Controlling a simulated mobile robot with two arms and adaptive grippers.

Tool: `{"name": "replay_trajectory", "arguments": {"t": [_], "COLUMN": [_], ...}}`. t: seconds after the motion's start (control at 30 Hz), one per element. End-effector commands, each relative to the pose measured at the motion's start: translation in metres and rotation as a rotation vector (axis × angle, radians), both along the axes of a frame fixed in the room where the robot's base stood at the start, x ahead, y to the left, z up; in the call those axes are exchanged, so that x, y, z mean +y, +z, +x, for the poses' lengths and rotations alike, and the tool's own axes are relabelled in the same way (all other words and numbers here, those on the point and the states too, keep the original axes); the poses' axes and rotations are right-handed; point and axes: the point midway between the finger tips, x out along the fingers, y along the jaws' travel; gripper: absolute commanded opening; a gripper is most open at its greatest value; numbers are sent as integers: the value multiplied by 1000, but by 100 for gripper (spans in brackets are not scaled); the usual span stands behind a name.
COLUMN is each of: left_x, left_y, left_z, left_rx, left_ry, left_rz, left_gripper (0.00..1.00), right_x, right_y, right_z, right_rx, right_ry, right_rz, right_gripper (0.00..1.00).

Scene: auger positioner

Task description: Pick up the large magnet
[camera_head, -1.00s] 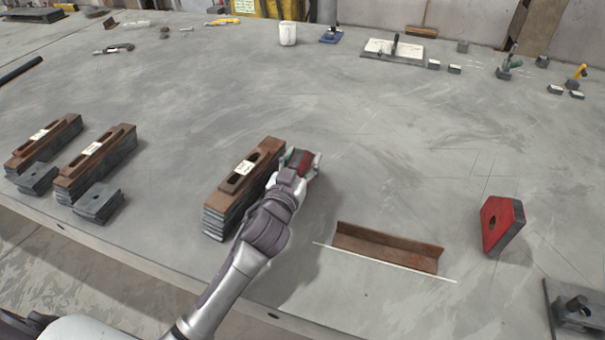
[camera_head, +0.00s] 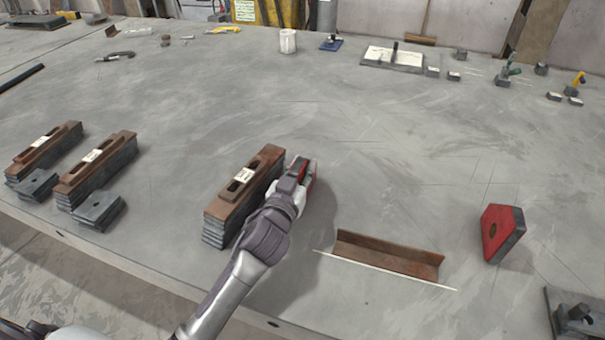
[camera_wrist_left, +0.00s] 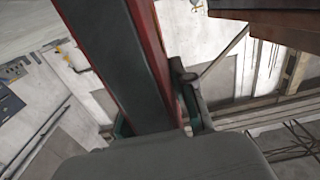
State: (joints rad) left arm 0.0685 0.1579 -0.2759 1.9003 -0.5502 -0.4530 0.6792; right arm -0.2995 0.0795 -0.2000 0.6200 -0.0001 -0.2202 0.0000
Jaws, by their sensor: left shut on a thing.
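My left gripper (camera_head: 303,174) is shut on a red magnet (camera_head: 311,182), just right of the middle stack of plates. Fingers and wrist hide most of this magnet. In the left wrist view the magnet (camera_wrist_left: 127,60) is a long slab with red sides and a dark grey face, between the fingers (camera_wrist_left: 155,128). I cannot tell whether it clears the table. A second red magnet (camera_head: 495,236), a block with a hole, stands on the table at the right, apart from the gripper. My right gripper is not in view.
A stack of plates with a rusty top (camera_head: 225,217) stands close left of the gripper. A rusty angle piece (camera_head: 388,255) lies to the right, beside a thin white rod (camera_head: 385,272). More stacks (camera_head: 97,170) stand at the left.

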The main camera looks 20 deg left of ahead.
Motion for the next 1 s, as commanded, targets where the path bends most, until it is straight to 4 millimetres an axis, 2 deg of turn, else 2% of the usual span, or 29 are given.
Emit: {"name": "replay_trajectory", "arguments": {"t": [0.27,0.5,0.77,1.0], "left_x": [0,0,-35,-77], "left_y": [20,47,66,93], "left_z": [1,1,-12,-27], "left_rx": [-13,-14,-11,-10], "left_ry": [-1,-2,-4,-3], "left_rz": [0,-1,-7,-8], "left_gripper": [0,0,0,0], "right_x": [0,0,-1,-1], "right_y": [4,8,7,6], "right_z": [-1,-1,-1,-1], "right_rx": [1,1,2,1], "right_ry": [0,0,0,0], "right_rz": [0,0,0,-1], "right_gripper": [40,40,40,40]}}
